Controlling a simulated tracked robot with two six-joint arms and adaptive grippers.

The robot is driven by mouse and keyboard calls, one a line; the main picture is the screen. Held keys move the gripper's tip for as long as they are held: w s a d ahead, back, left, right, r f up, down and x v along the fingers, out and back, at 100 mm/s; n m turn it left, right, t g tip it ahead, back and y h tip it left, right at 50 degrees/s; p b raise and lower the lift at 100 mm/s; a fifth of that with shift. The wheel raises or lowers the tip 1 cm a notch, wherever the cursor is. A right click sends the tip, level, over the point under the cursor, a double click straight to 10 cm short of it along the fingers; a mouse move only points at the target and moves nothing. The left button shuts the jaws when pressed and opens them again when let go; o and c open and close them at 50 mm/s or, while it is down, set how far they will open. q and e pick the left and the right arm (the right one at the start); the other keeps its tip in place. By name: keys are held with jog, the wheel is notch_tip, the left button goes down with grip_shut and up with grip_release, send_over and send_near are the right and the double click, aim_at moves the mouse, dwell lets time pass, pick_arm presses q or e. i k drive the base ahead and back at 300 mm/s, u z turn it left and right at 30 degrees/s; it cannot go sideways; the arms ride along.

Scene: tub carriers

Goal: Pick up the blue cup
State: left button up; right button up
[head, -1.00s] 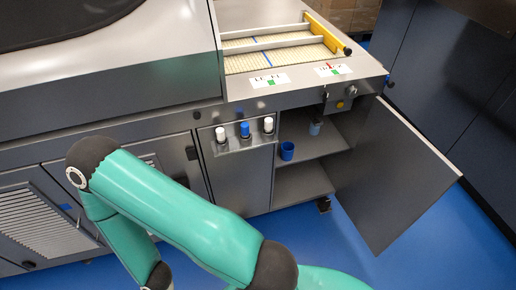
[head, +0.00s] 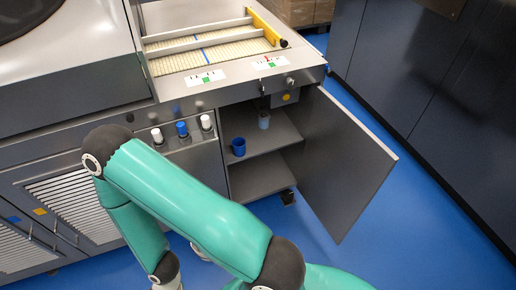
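The blue cup (head: 238,147) stands upright on the upper shelf of an open cabinet, near the shelf's front left. A second, paler grey-blue cup (head: 264,120) stands farther back on the same shelf. A green arm of mine crosses the lower middle of the head view, well in front of the cabinet and apart from the cup. No gripper fingers show in the head view, so neither gripper can be judged.
The cabinet door (head: 342,165) is swung open to the right. A holder with white and blue capped bottles (head: 182,129) is fixed left of the opening. A tray with a yellow bar (head: 265,27) lies on top. Blue floor (head: 420,215) is clear at the right.

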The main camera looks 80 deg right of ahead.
aim_at(239, 144)
jog(key=z, duration=0.2)
jog(key=i, duration=0.25)
jog(key=z, duration=1.3)
jog(key=i, duration=0.6)
jog(key=u, duration=0.15)
jog(key=k, duration=0.55)
jog(key=z, duration=0.15)
jog(key=i, duration=0.45)
jog(key=u, duration=0.1)
